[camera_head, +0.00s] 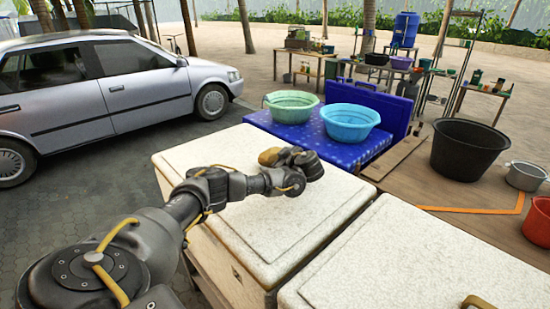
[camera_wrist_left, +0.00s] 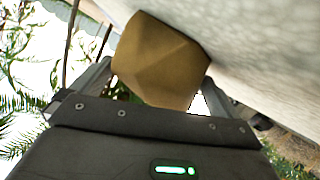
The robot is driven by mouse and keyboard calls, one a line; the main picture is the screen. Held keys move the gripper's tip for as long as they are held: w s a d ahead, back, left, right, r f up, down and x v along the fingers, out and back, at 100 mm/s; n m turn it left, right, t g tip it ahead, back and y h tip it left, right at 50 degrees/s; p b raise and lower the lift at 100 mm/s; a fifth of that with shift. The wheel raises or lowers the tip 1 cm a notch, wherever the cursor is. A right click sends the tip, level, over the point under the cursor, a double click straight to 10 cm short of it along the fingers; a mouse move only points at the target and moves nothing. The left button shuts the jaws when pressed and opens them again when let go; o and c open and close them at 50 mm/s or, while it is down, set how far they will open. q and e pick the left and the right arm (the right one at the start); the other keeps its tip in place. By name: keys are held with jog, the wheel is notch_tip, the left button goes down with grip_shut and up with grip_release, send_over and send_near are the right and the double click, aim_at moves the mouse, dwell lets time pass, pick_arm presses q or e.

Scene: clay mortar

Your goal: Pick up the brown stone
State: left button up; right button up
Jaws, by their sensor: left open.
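The brown stone (camera_head: 268,157) lies on the speckled white top of the near chest (camera_head: 240,217), toward its far edge. It is faceted and yellowish brown. My left gripper (camera_head: 287,157) is low over the top, right beside the stone, and partly hides it. In the left wrist view the stone (camera_wrist_left: 160,60) fills the space between the two fingers of my left gripper (camera_wrist_left: 158,77). The gripper is open, with a finger on each side of the stone. I cannot tell whether either finger touches it. My right gripper is out of view.
A second white-topped chest (camera_head: 405,265) stands at right. Behind is a blue table (camera_head: 310,143) with a green basin (camera_head: 291,107) and a blue basin (camera_head: 349,122). A black tub (camera_head: 468,148) stands at right. The chest tops are otherwise mostly clear.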

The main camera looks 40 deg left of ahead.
pick_arm(q)
jog(key=shift+a+f, duration=0.15)
jog(key=shift+a, duration=0.05)
jog(key=shift+w, duration=0.1)
jog(key=shift+c, duration=0.4)
jog(key=c, duration=1.2)
jog(key=shift+c, duration=1)
